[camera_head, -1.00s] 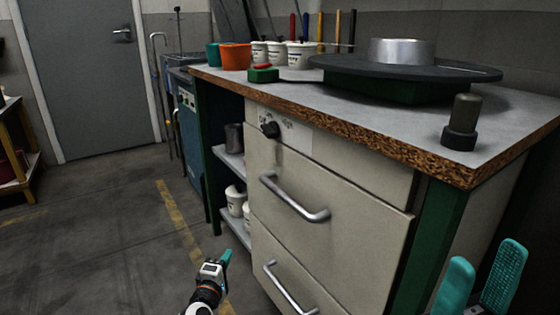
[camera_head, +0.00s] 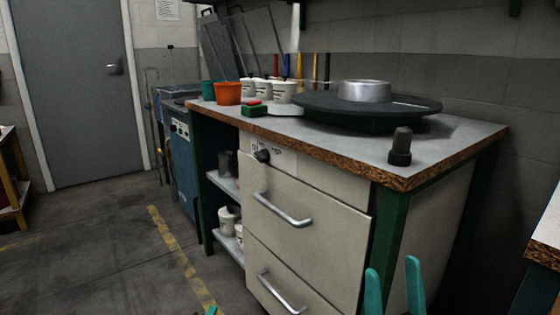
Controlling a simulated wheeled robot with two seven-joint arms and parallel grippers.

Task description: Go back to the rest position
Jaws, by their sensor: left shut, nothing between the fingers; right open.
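My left gripper (camera_head: 211,311) shows only as a small teal fingertip at the bottom edge, over the floor in front of the workbench. It is shut and empty; the rest of it is out of frame. My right gripper (camera_head: 394,290) is at the bottom right, its two teal fingers upright and spread apart with nothing between them. It appears in front of the bench's near green leg (camera_head: 388,225). The hat press, a dark round plate (camera_head: 330,108) with a silver ring (camera_head: 364,90) on it, stands on the workbench (camera_head: 350,151).
A dark cylinder (camera_head: 401,146) stands near the bench's front corner. A red-and-green button box (camera_head: 254,110) and several pots, one orange (camera_head: 228,93), stand on the left. Drawers with handles (camera_head: 282,212) face me. Another table edge (camera_head: 545,240) is at right.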

